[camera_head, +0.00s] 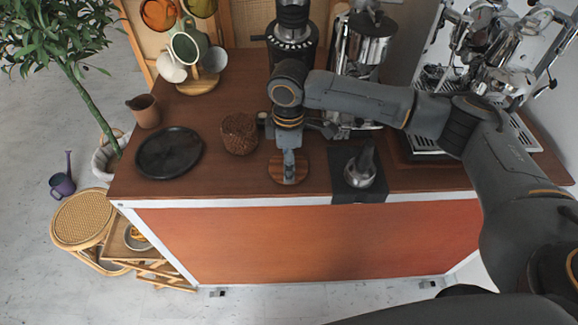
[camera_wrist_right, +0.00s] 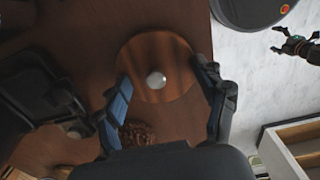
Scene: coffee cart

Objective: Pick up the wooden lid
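The round wooden lid (camera_head: 289,170) lies flat near the counter's front edge. In the right wrist view the lid (camera_wrist_right: 176,52) shows a pale round knob (camera_wrist_right: 156,80) at its middle. My right gripper (camera_head: 289,165) points down over the lid. In its wrist view the right gripper (camera_wrist_right: 166,88) is open, its fingers apart on either side of the knob, with nothing between them gripped. Finger contact with the lid cannot be told. My left gripper (camera_wrist_right: 280,40) appears small at the right of the wrist view, its prongs apart and empty; it is outside the head view.
A brown textured pot (camera_head: 238,133) stands close left of the lid. A black plate (camera_head: 169,153) and a clay cup (camera_head: 146,111) are farther left. A metal pitcher (camera_head: 360,170) stands on a black mat (camera_head: 341,190) at right. Grinders and an espresso machine (camera_head: 440,80) fill the back right.

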